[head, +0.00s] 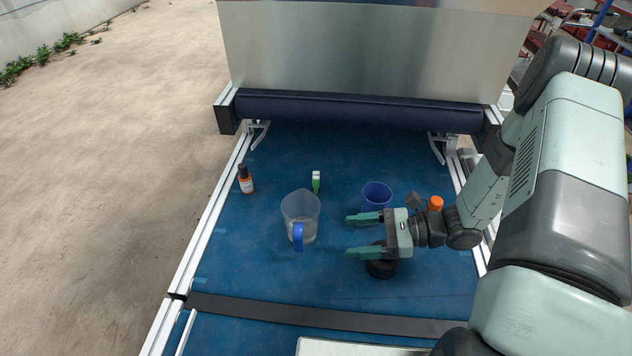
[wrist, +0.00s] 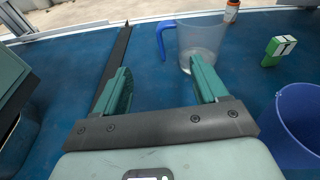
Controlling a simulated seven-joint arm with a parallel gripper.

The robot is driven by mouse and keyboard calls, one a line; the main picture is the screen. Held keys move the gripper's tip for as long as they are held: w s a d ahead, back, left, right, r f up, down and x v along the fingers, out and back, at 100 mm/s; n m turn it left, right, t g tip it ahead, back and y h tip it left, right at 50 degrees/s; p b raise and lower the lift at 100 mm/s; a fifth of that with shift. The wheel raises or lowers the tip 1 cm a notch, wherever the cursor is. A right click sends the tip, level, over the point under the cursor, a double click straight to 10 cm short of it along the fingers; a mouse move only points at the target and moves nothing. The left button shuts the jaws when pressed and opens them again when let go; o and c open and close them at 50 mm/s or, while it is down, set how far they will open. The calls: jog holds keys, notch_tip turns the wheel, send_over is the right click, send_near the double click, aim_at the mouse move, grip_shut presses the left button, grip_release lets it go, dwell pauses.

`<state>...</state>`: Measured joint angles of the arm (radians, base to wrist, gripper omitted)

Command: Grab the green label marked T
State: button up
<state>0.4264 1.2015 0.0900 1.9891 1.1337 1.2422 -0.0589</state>
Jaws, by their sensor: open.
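The green label (head: 316,186) has a white upper part and stands on the blue belt, behind the clear pitcher.
A clear pitcher (head: 313,210) with a blue handle stands between my gripper and the label's side of the belt. A blue cup (head: 377,194) is behind my gripper. A dark round object (head: 380,270) is under my gripper.

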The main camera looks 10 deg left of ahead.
notch_tip(320, 180, up, 5)
jog(key=w+a+h, duration=0.2)
jog(key=w+a, duration=0.1)
jog(key=w, duration=1.9)
send_near(316, 183)
jog(key=w, duration=0.1)
jog(key=w+a, duration=0.1)
jog(key=shift+w+a+r+g, duration=0.1)
jog(key=shift+w+a+g, duration=0.05)
jog(key=shift+w+g, duration=0.15)
jog(key=shift+f, duration=0.4)
jog(key=shift+a+f, duration=0.2)
jog(key=x, duration=1)
jog(key=shift+s+a+f, duration=0.1)
jog(key=shift+s, duration=0.1)
jog(key=c, duration=1)
